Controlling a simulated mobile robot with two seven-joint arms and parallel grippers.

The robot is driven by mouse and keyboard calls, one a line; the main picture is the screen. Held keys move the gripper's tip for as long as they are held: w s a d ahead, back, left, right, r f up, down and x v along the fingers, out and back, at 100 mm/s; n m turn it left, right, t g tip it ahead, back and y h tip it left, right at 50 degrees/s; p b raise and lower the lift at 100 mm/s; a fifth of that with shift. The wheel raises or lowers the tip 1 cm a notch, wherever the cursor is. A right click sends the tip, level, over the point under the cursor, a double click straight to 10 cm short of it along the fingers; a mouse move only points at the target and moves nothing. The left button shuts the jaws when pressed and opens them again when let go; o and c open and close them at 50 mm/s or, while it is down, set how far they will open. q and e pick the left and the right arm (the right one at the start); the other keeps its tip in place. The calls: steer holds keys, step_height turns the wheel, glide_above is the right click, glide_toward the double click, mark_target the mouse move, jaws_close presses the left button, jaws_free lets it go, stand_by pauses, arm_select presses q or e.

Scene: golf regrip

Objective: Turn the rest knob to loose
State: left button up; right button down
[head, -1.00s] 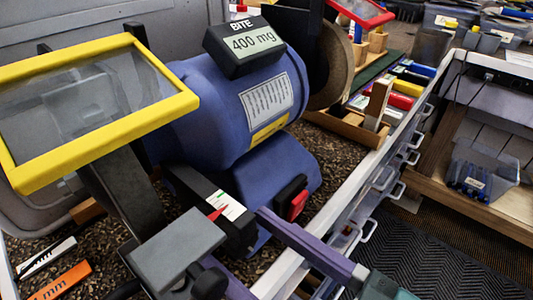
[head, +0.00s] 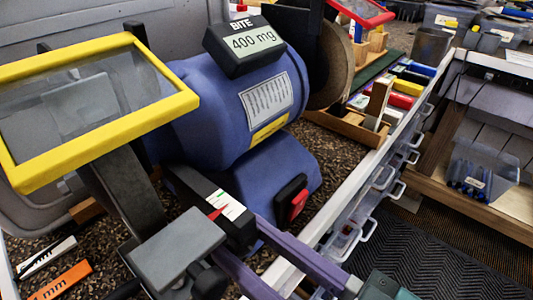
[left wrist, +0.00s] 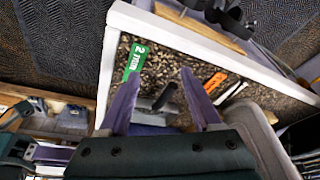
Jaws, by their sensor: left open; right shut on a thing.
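The bench grinder (head: 215,110) is blue. A black block (head: 240,235) in front of it carries a white label (head: 230,205) with a green mark and a red pointer (head: 216,212). My right gripper (head: 238,238) has its purple fingers on both sides of the block's front end and is shut on the rest knob, which they mostly hide. The grey rest plate (head: 177,248) lies just left, with a round black part (head: 210,283) below it. In the left wrist view my left gripper (left wrist: 188,82) is open and empty, near a black handle (left wrist: 165,97).
A yellow-framed shield (head: 150,118) stands at the left. A display reading 400 mg (head: 253,43) sits on the grinder. A red switch (head: 298,203) is close to the right fingers. Orange (head: 62,282) and white tags lie on dark granules. A drawer rack runs along the right.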

steer(key=shift+n, duration=3.4)
steer(key=c, duration=0.5)
jaws_free()
steer(key=shift+c, duration=0.2)
steer(key=v, duration=1)
steer(key=shift+b, duration=0.3)
